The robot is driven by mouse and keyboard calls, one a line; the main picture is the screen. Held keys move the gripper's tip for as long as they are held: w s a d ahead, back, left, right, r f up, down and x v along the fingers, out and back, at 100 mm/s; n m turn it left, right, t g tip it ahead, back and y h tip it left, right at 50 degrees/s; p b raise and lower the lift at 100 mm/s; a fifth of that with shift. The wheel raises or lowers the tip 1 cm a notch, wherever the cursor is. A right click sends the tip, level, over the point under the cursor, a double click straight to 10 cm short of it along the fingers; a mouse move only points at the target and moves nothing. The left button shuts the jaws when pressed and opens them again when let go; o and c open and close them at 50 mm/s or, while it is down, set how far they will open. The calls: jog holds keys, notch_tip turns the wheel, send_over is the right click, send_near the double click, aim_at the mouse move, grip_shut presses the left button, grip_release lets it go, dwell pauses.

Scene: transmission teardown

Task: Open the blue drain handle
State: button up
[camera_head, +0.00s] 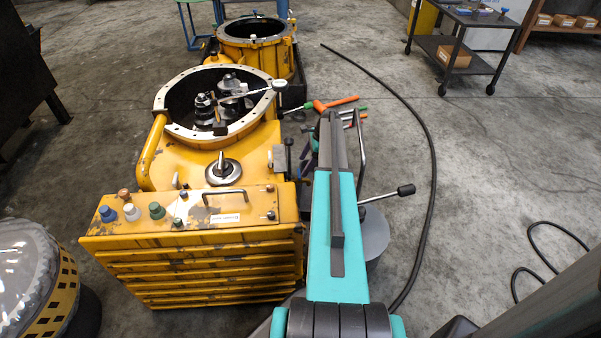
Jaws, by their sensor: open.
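The yellow transmission housing (200,170) stands left of centre, with a ribbed front and a flat top panel. A blue knob (107,213) sits at the left end of that panel; it is the only blue control I can make out there. It is small, and I cannot tell its exact position or whether it is open. White (131,212), green (156,210) and brown (124,195) knobs sit close beside it. My teal arm reaches up the picture to the right of the housing, away from the blue knob. My gripper does not show.
A lever with a black ball end (405,190) sticks out right of my arm. Orange-handled tools (335,103) lie behind it. A black hose (425,130) curves over the floor. A clear-topped drum (28,265) stands at lower left. The right floor is mostly clear, with a cart (465,47) at the back.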

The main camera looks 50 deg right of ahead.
aim_at(299, 173)
jog(key=shift+b+x, duration=0.6)
jog(key=shift+x, duration=2)
jog(key=c, duration=0.9)
jog(key=shift+w+d, duration=0.1)
jog(key=shift+d, duration=0.1)
jog(key=shift+c, duration=0.7)
jog(key=shift+a, duration=0.1)
jog(key=shift+a+r, duration=0.1)
